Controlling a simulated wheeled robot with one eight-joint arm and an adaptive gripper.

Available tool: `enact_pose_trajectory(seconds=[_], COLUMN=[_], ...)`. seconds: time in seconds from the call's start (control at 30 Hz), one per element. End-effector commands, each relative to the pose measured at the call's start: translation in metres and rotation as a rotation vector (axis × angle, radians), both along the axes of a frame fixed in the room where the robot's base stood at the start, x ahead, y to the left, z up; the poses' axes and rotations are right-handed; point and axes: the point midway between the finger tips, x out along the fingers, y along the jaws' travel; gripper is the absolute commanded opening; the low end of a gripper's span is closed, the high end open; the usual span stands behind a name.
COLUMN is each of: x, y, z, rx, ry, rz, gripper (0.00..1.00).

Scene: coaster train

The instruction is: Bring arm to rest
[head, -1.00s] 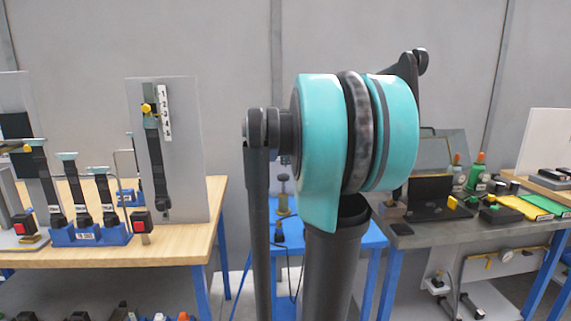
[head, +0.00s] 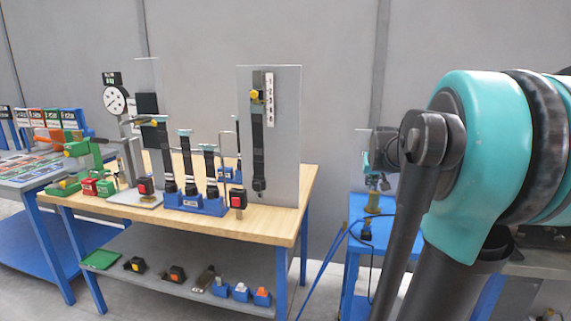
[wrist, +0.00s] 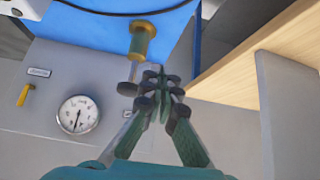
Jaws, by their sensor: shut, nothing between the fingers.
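My gripper (wrist: 155,80) shows in the wrist view with its dark fingers drawn together and nothing between them. A brass-coloured post (wrist: 142,40) shows just above the fingertips against a blue surface (wrist: 110,30); I cannot tell whether they touch. In the head view my arm, with a large teal joint and dark links, fills the right side. A small teal and grey part (head: 384,150) left of my upper arm may be my wrist, above the small blue table (head: 358,208); my fingers are not clear there.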

Motion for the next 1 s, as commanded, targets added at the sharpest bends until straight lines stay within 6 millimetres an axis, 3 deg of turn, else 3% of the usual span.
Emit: enact_pose_trajectory(seconds=[0.03,0.2,0.4,0.5,0.6,0.7,1.0], x=[-0.02,-0.093,-0.188,-0.226,-0.252,-0.265,-0.268], y=[0.019,0.07,0.112,0.123,0.13,0.132,0.132], z=[-0.025,-0.104,-0.184,-0.212,-0.229,-0.238,-0.24], rx=[0.007,0.025,0.035,0.036,0.037,0.038,0.037], ry=[0.027,0.129,0.243,0.285,0.314,0.328,0.332], rz=[0.024,0.093,0.166,0.192,0.208,0.215,0.217], gripper=[0.0,0.0,0.0,0.0,0.0,0.0,0.0])
